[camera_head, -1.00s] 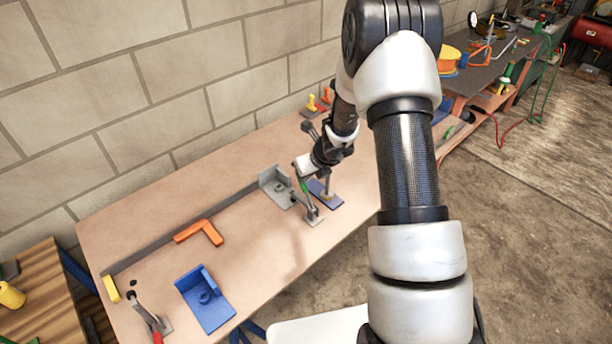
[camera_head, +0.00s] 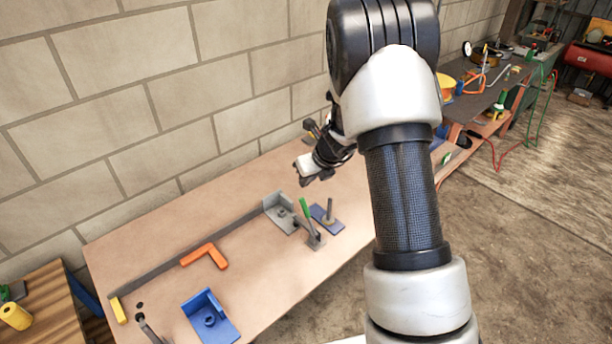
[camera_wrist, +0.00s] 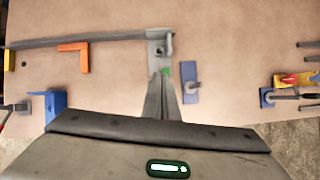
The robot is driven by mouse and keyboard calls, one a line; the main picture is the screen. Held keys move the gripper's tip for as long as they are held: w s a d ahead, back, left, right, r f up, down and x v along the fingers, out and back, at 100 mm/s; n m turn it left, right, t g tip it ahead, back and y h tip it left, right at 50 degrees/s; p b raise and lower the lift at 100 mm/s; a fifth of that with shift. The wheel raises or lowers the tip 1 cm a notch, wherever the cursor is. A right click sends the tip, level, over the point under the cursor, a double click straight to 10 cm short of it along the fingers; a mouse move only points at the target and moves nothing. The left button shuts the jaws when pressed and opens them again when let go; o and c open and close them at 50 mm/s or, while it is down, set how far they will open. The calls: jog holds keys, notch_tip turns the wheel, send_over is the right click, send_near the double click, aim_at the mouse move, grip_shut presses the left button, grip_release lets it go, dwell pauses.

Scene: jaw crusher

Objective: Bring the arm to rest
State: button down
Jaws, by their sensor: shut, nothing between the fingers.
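My arm reaches across the workbench (camera_head: 262,255) in the head view. My gripper (camera_head: 306,180) is above the bench near the wall, apart from the things below it. In the wrist view its two fingers (camera_wrist: 163,98) are together and hold nothing. Below it are a grey angle block (camera_head: 279,213), a clamp with a green handle (camera_head: 308,222) and a blue plate with an upright post (camera_head: 328,217). The fingers partly hide the clamp in the wrist view.
A grey rail (camera_head: 190,258), an orange L-shaped piece (camera_head: 207,256) and a blue bracket (camera_head: 211,320) are on the bench. A block wall (camera_head: 200,90) stands behind. A cluttered dark bench (camera_head: 490,85) is at the right. The bench's front middle is bare.

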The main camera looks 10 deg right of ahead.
jog(key=s+a+r+n+y, duration=0.1)
jog(key=s+a+r+n, duration=0.2)
jog(key=s+r+n, duration=0.65)
jog(key=s+a+r+n, duration=0.2)
jog(key=s+r+n, duration=0.4)
jog(key=r, duration=0.6)
jog(key=s+d+r+n+h, duration=0.1)
jog(key=s+d+r+n, duration=0.1)
jog(key=s+n, duration=0.6)
jog(key=s+d+r+n+h, duration=0.2)
jog(key=s+n, duration=0.6)
jog(key=s, duration=0.3)
jog(key=shift+d+r+n, duration=0.15)
jog(key=shift+d+n, duration=0.05)
jog(key=shift+n, duration=0.15)
